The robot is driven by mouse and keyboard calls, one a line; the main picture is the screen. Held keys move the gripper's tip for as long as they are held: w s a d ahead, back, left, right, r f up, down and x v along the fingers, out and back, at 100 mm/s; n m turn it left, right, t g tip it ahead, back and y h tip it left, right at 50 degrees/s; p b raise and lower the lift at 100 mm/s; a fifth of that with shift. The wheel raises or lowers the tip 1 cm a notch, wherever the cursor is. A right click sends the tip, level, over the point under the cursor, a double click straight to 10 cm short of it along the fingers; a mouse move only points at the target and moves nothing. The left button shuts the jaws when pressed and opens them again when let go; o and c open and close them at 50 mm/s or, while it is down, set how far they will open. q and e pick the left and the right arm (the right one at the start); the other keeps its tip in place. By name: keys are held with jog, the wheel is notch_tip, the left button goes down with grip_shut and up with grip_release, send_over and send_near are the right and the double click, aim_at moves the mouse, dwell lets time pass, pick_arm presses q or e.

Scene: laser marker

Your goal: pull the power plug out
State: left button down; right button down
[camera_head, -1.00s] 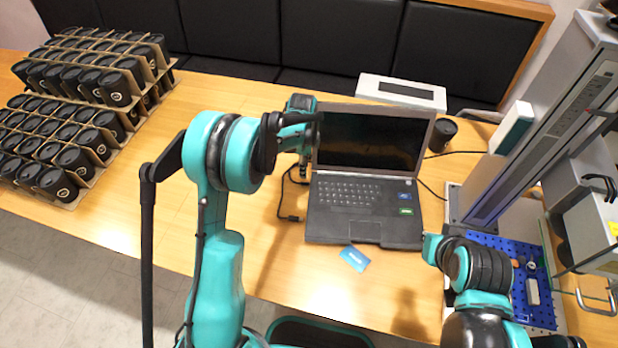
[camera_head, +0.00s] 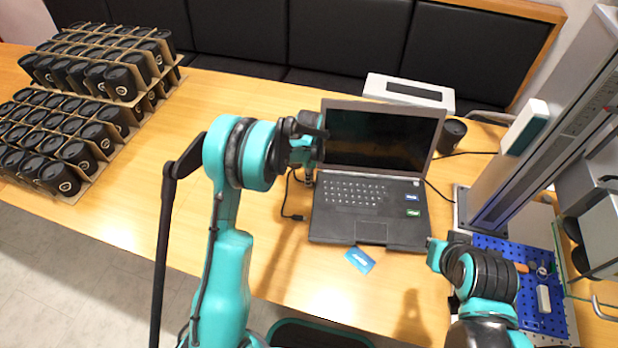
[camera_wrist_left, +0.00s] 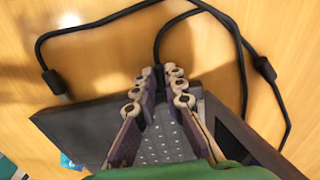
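The open laptop (camera_head: 365,228) stands on the wooden table. It also shows at an angle in the left wrist view (camera_wrist_left: 85,128). A black power cable (camera_wrist_left: 243,62) loops over the table there and runs to the laptop's edge between my fingertips. My left gripper (camera_wrist_left: 161,76) points at that edge, one finger on each side of the cable end. The plug is mostly hidden between the fingertips, with a narrow gap there; whether they press on it is unclear. In the head view, my left gripper (camera_head: 308,172) is beside the laptop's left edge, partly hidden.
A blue card (camera_head: 359,260) lies in front of the laptop. A black cup (camera_head: 452,135) and a white box (camera_head: 408,94) stand behind it. Trays of black cups (camera_head: 75,155) fill the left, and a blue perforated plate (camera_head: 490,244) lies at right.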

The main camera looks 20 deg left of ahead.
pick_arm(q)
jog(key=shift+s+a, duration=0.15)
jog(key=shift+a, duration=1.2)
jog(key=c, duration=1.6)
grip_release()
notch_tip(320, 180, up, 12)
